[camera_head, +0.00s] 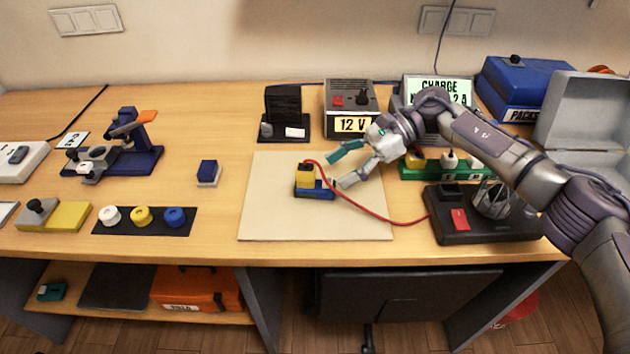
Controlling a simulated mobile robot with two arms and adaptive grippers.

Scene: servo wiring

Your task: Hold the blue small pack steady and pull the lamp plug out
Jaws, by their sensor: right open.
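The blue small pack (317,193) lies on the pale mat (275,222). A yellow block, which looks like the lamp plug (304,177), stands upright on the pack's left part. A red cable (370,209) arches from the plug's top and runs right to the black lamp base (450,228), which has a caged lamp (492,198) and a red switch. My right gripper (340,170) is open, just right of the plug, its fingers pointing left. A small gap shows between it and the plug; contact with the pack cannot be told. My left gripper is out of view.
A green rack (428,172) with coloured plugs stands behind the lamp base. A 12 V box (352,108) and a black stand (285,112) are behind the mat. A small blue block (208,172) sits left of it. The mat's front and left are free.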

